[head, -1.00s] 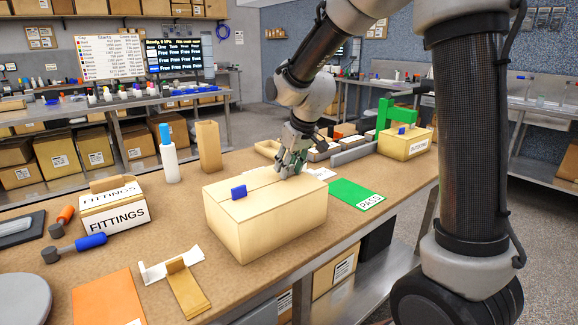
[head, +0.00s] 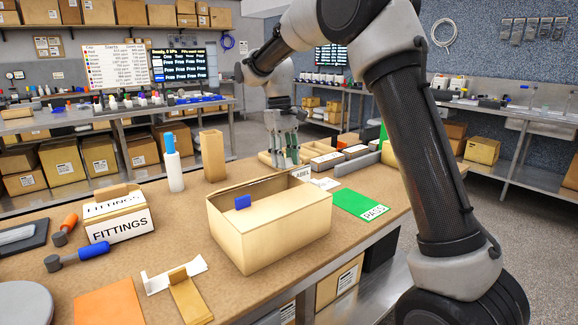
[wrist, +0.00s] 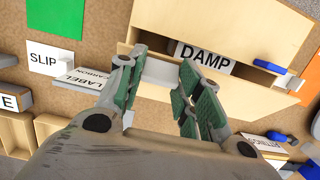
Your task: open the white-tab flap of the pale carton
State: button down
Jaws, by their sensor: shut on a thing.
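The pale carton (head: 290,225) stands on the bench, its near flap with the blue tab (head: 242,202) lying closed. In the wrist view the far, white-tab flap (wrist: 235,82) is swung away from the near flap, leaving a gap. Through the gap a DAMP label (wrist: 205,58) shows inside. My gripper (head: 286,160) is at the far side of the carton, fingers pointing down. In the wrist view my gripper (wrist: 158,62) is shut on the white tab (wrist: 160,73). The carton's floor is mostly hidden.
A green PASS mat (head: 358,204) lies right of the carton. A FITTINGS box (head: 118,220), an upright tan box (head: 212,155) and a white bottle with a blue top (head: 172,165) stand left.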

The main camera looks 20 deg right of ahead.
jog(key=shift+w+a+r, duration=0.1)
jog(key=shift+w+r, duration=0.25)
jog(key=shift+w+a+r, duration=0.2)
jog(key=shift+w, duration=0.15)
jog(key=shift+w+a+r, duration=0.15)
jog(key=shift+w, duration=0.2)
jog(key=shift+w+a+r, duration=0.15)
jog(key=shift+w+a, duration=0.1)
jog(key=shift+w, duration=0.3)
jog(key=shift+w+a+r, duration=0.1)
jog(key=shift+w+a, duration=0.1)
jog(key=shift+w, duration=0.35)
jog(key=shift+g, duration=0.8)
jog(key=shift+w+a+f, duration=0.15)
jog(key=shift+w+a, duration=0.15)
jog(key=shift+w, duration=0.4)
jog(key=shift+w+a+f, duration=0.2)
jog(key=shift+w+a, duration=0.15)
jog(key=shift+w, duration=0.4)
jog(key=shift+w+a+f, duration=0.15)
jog(key=shift+w+a, duration=0.15)
jog(key=shift+w, duration=0.4)
jog(key=shift+h, duration=0.3)
jog(key=c, duration=1)
grip_release()
jog(key=shift+f, duration=0.1)
jog(key=shift+o, duration=0.2)
jog(key=shift+r, duration=0.2)
